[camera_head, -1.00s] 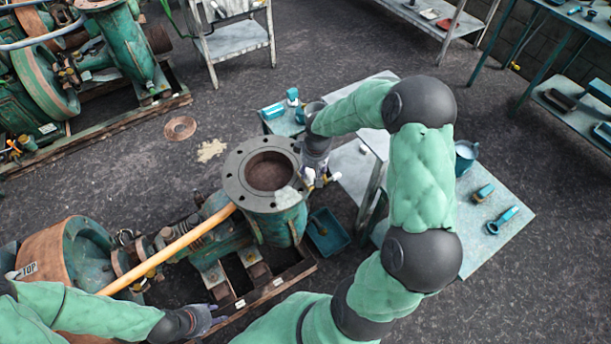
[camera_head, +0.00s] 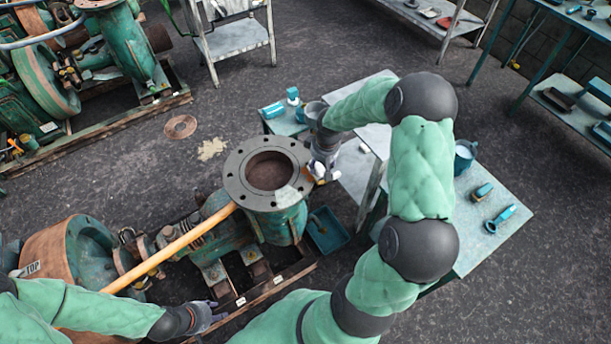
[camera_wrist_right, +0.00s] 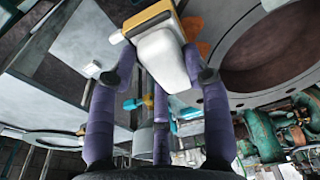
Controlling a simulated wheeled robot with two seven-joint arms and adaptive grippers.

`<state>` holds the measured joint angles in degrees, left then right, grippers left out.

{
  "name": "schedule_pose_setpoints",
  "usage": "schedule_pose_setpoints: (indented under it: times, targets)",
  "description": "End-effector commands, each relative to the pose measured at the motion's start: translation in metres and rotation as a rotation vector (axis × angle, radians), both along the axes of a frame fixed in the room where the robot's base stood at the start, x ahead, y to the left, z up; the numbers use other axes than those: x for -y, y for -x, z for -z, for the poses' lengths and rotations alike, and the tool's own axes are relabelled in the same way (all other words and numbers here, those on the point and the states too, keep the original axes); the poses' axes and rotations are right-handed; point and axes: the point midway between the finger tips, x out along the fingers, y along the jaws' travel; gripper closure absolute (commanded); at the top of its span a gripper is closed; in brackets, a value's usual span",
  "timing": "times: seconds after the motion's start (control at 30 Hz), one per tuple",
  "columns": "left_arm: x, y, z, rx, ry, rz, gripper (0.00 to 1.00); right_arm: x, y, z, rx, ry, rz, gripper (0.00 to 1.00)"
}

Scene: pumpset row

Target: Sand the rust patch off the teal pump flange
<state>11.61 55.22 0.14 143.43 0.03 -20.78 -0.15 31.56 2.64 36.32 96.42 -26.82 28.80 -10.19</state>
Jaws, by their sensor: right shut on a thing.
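The teal pump (camera_head: 277,222) carries a round grey flange (camera_head: 235,183) on top, with bolt holes around a wide dark opening. A small orange-brown rust patch (camera_wrist_right: 203,47) shows beside the block in the right wrist view. My right gripper (camera_head: 318,172) is at the flange's right edge. Its purple fingers are shut on a white sanding block with a yellow backing (camera_wrist_right: 163,55). Whether the block touches the flange I cannot tell. My left gripper (camera_head: 212,318) hangs low by the pump's skid, apart from the flange; its fingers are too small to read.
A grey worktable (camera_head: 490,240) stands to the right with a mug (camera_head: 464,156) and teal-handled tools (camera_head: 501,219). A teal tray (camera_head: 327,235) lies beside the pump. Open floor lies behind the pump.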

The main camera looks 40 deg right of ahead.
Motion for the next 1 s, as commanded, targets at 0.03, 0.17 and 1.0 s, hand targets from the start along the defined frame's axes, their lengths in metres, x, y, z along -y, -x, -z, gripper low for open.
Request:
schedule_pose_setpoints:
  times: [0.03, 0.17, 1.0]
  targets:
    - [0.000, 0.000, 0.000, 0.000, 0.000, 0.000, 0.60, 0.000, 0.000, 0.000, 0.001, 0.000, 0.000, 0.89]
    - [0.000, 0.000, 0.001, 0.000, 0.000, 0.000, 0.60, -0.001, 0.000, 0.000, 0.001, 0.000, 0.000, 0.89]
    - [0.000, 0.000, 0.013, 0.000, 0.000, 0.000, 0.60, -0.045, -0.004, 0.001, -0.001, 0.000, 0.001, 0.89]
